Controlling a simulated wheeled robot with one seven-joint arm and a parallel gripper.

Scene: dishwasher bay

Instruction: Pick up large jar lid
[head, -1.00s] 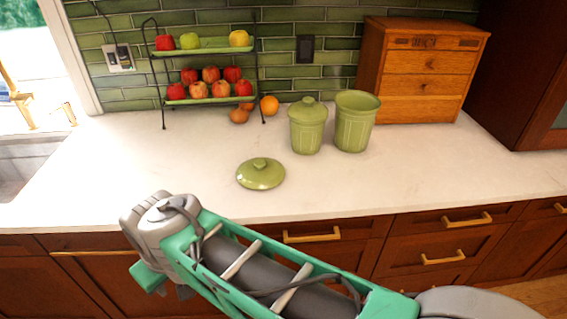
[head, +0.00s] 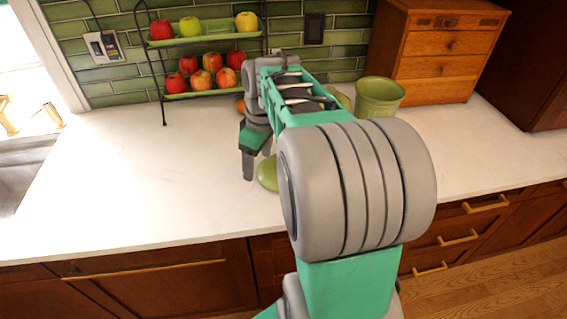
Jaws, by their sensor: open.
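The large green jar lid (head: 267,174) lies on the white counter. Only its left edge shows in the head view; my arm hides the rest. My gripper (head: 257,165) points down over the counter at the lid's left and far edge. It is open, and one finger shows clearly beside the lid. I cannot tell whether the finger touches the lid or the counter. An open green jar (head: 380,98) stands at the back right.
A smaller lidded green jar (head: 342,98) is mostly hidden behind my arm. A two-tier fruit rack (head: 205,93) stands at the back left, and a wooden drawer box (head: 428,62) at the back right. The counter's left part (head: 150,180) is clear.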

